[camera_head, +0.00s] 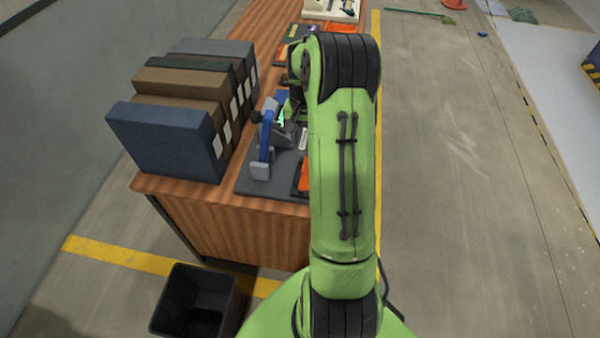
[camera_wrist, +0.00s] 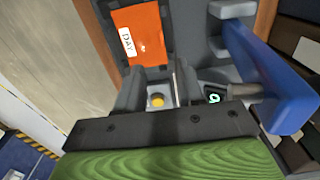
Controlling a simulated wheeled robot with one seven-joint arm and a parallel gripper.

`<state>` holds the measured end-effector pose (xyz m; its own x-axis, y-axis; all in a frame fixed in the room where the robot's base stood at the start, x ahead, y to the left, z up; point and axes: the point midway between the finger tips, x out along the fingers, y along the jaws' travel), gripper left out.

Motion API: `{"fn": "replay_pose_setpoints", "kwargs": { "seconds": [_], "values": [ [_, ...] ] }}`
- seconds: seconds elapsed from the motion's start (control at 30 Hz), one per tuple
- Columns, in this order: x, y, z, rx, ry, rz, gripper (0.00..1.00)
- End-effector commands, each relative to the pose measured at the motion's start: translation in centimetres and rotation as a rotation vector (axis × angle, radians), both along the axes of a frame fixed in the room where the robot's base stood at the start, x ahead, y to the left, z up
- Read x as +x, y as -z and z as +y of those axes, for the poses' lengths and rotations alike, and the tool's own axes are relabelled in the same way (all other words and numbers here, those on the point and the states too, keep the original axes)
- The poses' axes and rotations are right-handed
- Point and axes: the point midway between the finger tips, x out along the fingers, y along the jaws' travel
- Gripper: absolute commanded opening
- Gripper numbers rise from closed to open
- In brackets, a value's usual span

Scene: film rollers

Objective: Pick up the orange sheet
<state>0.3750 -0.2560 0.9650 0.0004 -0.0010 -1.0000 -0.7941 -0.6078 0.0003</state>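The orange sheet (camera_wrist: 140,32) lies in a dark tray (camera_wrist: 165,50) in the wrist view, with a white label reading "DAY". A sliver of orange (camera_head: 304,176) shows beside my arm in the head view and looks like the same sheet. My gripper (camera_wrist: 158,80) is in the lower middle of the wrist view, its two grey fingers apart with nothing seen between them except a yellow round button beyond. The sheet is ahead of the fingertips, apart from them. In the head view my arm hides most of the gripper and the tray.
A device with a blue lever (camera_head: 266,135) stands on a grey base beside the tray; the lever is close on the right in the wrist view (camera_wrist: 270,80). Several binders (camera_head: 165,135) stand at the desk's left. A black bin (camera_head: 195,300) is on the floor.

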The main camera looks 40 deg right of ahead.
Motion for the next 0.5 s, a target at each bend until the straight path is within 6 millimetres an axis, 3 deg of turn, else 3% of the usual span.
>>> {"fn": "replay_pose_setpoints", "kwargs": {
  "seconds": [0.03,0.2,0.5],
  "values": [
    [-0.1,1.6,0.1,0.004,0.0,0.004,0.37],
    [-0.1,5.9,0.2,0.005,-0.003,0.004,0.37],
    [0.1,10.3,0.2,0.003,-0.003,0.002,0.37]
  ]
}}
